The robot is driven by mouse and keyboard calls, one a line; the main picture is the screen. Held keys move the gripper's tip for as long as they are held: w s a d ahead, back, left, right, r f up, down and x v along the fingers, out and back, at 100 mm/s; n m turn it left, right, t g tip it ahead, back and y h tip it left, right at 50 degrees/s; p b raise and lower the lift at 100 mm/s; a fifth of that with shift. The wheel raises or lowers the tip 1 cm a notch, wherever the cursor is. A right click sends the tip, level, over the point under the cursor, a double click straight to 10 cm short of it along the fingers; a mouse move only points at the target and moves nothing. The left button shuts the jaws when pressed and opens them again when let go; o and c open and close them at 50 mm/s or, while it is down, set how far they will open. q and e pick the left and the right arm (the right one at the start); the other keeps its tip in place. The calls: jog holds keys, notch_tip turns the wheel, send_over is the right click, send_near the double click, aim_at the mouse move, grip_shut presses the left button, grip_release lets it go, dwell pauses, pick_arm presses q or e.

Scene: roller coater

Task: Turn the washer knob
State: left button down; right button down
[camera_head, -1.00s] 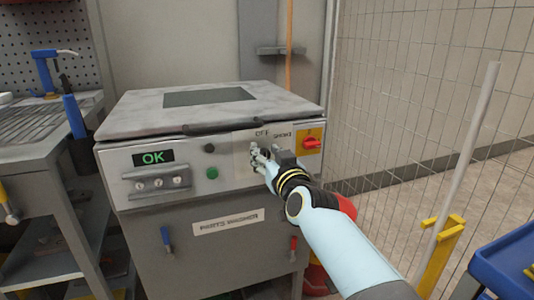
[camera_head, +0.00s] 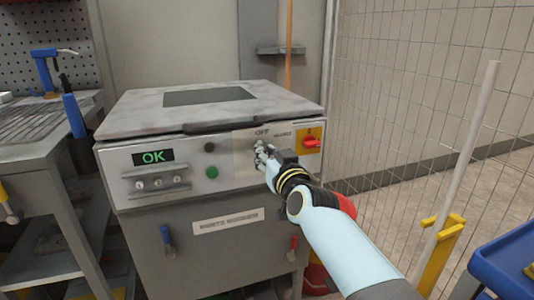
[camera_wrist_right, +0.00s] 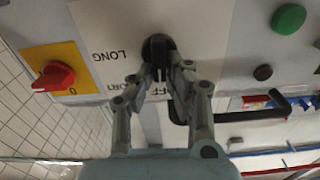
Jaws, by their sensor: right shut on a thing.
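The parts washer (camera_head: 190,165) stands ahead with its lid down and a display reading OK. The black washer knob (camera_wrist_right: 158,47) sits on a pale plate with the words LONG, OFF and one ending in ORT around it. My right gripper (camera_wrist_right: 165,70) is shut on the knob, one finger on each side, in the right wrist view. In the head view my right gripper (camera_head: 262,155) reaches the front panel below the word OFF and hides the knob there. My left gripper is not in view.
A red switch on a yellow plate (camera_head: 311,142) is right of the knob. A green button (camera_head: 212,172) and a black button (camera_head: 210,147) are left of it. A workbench (camera_head: 45,135) stands at left, a wire fence (camera_head: 420,90) at right.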

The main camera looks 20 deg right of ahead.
jog(key=m, duration=0.4)
jog(key=shift+d+f+m, duration=0.1)
jog(key=shift+d+m, duration=0.2)
jog(key=shift+d, duration=0.05)
jog(key=shift+d+f+m, duration=0.1)
jog(key=shift+m, duration=0.8)
jog(key=shift+d+f+m, duration=0.1)
jog(key=shift+m, duration=0.8)
jog(key=c, duration=1.3)
grip_release()
jog(key=shift+c, duration=0.2)
jog(key=shift+s, duration=0.1)
jog(key=s, duration=1.1)
jog(key=shift+s+d, duration=0.25)
jog(key=shift+s, duration=0.15)
